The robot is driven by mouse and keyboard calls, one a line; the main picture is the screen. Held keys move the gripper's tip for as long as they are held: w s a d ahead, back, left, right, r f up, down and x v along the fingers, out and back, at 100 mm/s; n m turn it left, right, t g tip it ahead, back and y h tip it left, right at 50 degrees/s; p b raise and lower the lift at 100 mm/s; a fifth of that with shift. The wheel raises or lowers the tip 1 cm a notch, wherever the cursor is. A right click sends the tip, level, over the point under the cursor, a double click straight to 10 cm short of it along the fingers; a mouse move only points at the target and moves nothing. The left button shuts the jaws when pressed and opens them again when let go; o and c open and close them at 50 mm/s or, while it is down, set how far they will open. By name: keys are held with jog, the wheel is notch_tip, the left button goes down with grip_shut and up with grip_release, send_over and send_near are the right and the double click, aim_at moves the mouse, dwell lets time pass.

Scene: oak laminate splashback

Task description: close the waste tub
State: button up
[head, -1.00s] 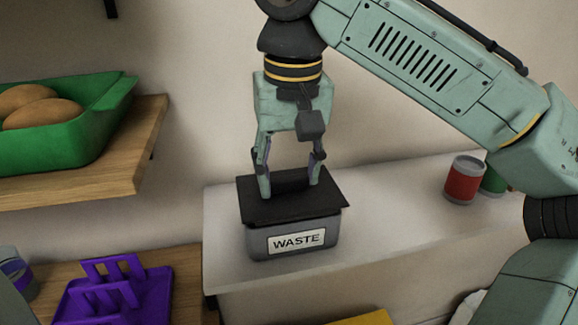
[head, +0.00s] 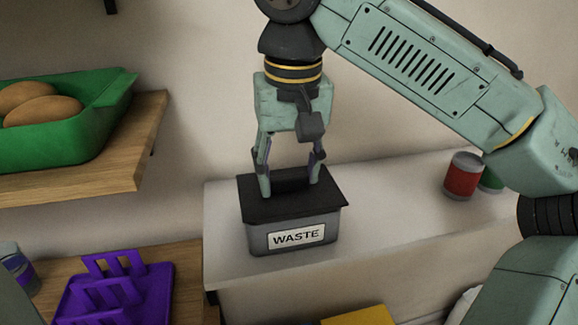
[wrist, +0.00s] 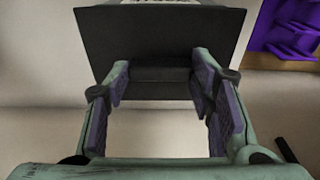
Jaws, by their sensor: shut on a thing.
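The waste tub (head: 258,242) is a grey box with a white WASTE label, standing upright on the white ledge. Its flat black lid (head: 265,208) lies over the top, overhanging the rim. No clear gap shows between lid and tub, but I cannot tell whether it is fully seated. My gripper (head: 290,189) points down over the lid, its two fingers shut on the lid's raised part. In the wrist view the dark lid (wrist: 160,35) fills the top middle, with the gripper's fingertips (wrist: 160,80) on either side of its ridge. The tub's inside is hidden.
A red can (head: 462,178) and a green can (head: 490,180) stand on the ledge (head: 400,190) to the right. A green tray (head: 60,145) with brown loaves sits on a wooden shelf at left. A purple rack (head: 120,290) is at lower left.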

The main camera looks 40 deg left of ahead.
jog(key=shift+f, duration=0.4)
dwell(1.2)
jog(key=o, duration=1.1)
jog(key=o, duration=0.5)
jog(key=shift+c, duration=0.2)
jog(key=shift+r+p, duration=1)
jog(key=shift+r, duration=2.55)
jog(key=shift+c, duration=0.5)
